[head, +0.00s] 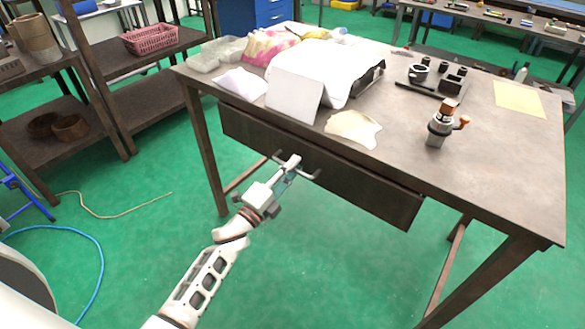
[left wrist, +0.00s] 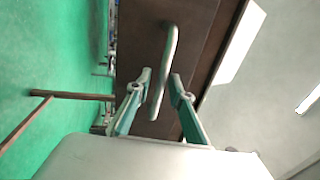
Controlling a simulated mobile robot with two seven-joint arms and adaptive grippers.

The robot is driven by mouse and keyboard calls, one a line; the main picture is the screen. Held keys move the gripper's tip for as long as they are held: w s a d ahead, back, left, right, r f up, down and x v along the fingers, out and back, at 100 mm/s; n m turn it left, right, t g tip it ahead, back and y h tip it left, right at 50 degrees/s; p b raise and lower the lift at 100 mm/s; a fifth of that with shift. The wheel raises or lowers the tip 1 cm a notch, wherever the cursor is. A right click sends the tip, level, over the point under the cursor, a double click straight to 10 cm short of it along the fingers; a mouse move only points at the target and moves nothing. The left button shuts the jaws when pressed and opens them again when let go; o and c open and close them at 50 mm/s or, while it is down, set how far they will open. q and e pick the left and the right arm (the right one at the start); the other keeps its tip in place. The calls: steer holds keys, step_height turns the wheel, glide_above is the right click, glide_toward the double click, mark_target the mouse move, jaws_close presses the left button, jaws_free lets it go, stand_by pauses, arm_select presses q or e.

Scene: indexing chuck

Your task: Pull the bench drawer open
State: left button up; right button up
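The bench drawer (head: 370,188) is a long dark brown front under the front edge of the bench top, and it looks shut. Its pale bar handle (head: 311,174) sticks out near the middle of the front. My left gripper (head: 289,168) is at the handle, reaching in from the front left. In the left wrist view, the handle (left wrist: 168,55) runs between the two parted fingertips of the left gripper (left wrist: 160,84). I see gaps beside the bar, and cannot tell whether either finger touches it. My right gripper is not in view.
The bench top (head: 480,185) carries a white cloth (head: 320,62), papers, a small tool with an orange-brown top (head: 441,122) and dark fixtures. Shelves with a pink basket (head: 150,38) stand at left. A blue hose (head: 95,250) lies on the green floor, otherwise clear before the drawer.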

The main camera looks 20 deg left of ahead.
arm_select(q)
jaws_close()
steer(key=shift+s, duration=0.2)
steer(key=r+p+v, duration=0.1)
steer(key=r+v, duration=0.1)
steer(key=v, duration=1.1)
steer(key=s+r+p+v, duration=0.1)
steer(key=r+v, duration=0.2)
steer(key=v, duration=1)
steer(key=shift+a, duration=0.2)
steer(key=shift+s+r, duration=0.1)
steer(key=shift+s, duration=0.05)
